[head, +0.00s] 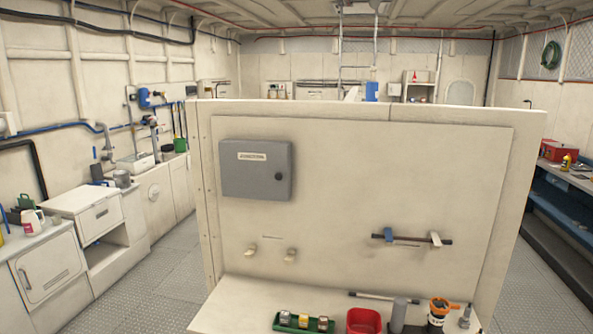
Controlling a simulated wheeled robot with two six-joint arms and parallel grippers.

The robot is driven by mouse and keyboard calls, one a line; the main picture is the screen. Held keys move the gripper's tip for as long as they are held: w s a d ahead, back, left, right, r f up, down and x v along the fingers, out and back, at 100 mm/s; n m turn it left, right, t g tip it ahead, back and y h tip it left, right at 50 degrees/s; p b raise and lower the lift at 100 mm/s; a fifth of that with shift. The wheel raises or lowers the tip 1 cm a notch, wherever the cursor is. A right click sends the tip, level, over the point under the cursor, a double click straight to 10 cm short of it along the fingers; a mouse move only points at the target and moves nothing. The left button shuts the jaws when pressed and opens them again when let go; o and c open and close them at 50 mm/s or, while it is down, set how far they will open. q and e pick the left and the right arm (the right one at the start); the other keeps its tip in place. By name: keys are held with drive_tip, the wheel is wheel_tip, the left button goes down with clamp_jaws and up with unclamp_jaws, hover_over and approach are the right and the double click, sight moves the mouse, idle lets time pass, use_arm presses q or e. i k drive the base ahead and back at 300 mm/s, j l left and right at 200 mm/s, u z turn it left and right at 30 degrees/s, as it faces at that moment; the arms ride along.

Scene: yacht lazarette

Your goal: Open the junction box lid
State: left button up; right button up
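The junction box (256,169) is a grey rectangular box on the upper left of the cream panel. Its lid looks closed. The lid has a white label (252,156) near the top and a dark round knob (278,176) on its right side. Neither of my grippers shows in the head view.
The cream panel (345,230) carries a dark bar (411,239) with a blue piece and a pale piece, and two small pegs. A ledge below holds a green tray (285,328), a red bin (364,321) and an orange-and-white tub (438,311). Open floor (165,280) lies left.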

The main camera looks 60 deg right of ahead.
sight(250, 170)
drive_tip(key=z, duration=1.9)
drive_tip(key=i+l, duration=0.15)
drive_tip(key=l, duration=0.2)
